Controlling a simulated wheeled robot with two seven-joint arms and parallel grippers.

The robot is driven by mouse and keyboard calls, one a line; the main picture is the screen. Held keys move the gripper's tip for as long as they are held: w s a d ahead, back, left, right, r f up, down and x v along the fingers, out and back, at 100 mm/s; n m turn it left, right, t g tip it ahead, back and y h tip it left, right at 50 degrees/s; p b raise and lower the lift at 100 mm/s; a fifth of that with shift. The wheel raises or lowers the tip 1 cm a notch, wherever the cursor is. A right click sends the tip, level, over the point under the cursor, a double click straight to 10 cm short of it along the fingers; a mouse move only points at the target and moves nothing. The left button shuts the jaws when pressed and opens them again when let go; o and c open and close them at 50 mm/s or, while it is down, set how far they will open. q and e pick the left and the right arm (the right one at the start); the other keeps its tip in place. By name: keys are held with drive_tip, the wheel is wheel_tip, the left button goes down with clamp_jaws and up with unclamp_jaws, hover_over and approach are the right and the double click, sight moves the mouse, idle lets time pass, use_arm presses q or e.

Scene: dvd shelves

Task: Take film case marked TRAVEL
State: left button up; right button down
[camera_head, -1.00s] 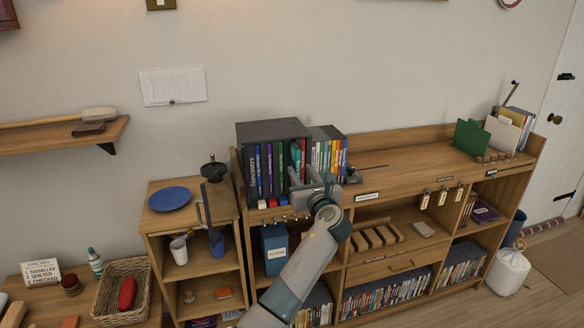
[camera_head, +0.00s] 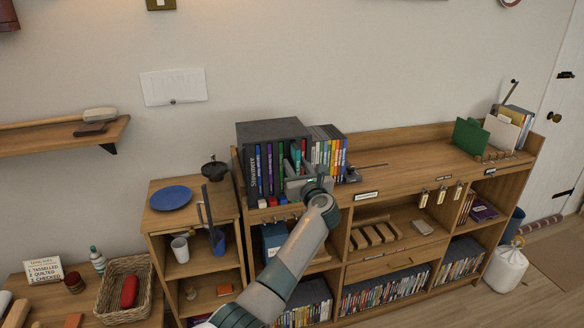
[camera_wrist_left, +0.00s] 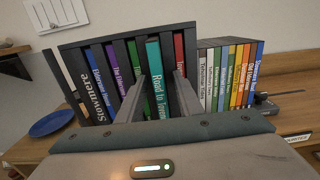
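A dark grey case holder (camera_head: 272,131) stands on the shelf top with upright film cases in it. I cannot read TRAVEL on any spine. My left gripper (camera_head: 296,170) is at the front of the cases. In the left wrist view its open fingers (camera_wrist_left: 161,76) stand either side of the teal case, with a gap at the right. My right gripper is out of view.
A row of slim coloured cases (camera_head: 328,152) stands just right of the holder. A blue plate (camera_head: 170,198) and a dark small stand (camera_head: 214,170) are on the lower cabinet at left. The shelf top (camera_head: 400,165) is mostly clear to the right.

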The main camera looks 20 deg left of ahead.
use_arm(q)
clamp_jaws()
drive_tip(key=shift+b, duration=0.4)
drive_tip(key=shift+s+d, duration=0.1)
drive_tip(key=b+v, duration=0.3)
drive_tip(key=v, duration=1.4)
drive_tip(key=shift+s+d+r, duration=0.15)
drive_tip(key=shift+s+d, duration=0.1)
drive_tip(key=shift+s, duration=0.1)
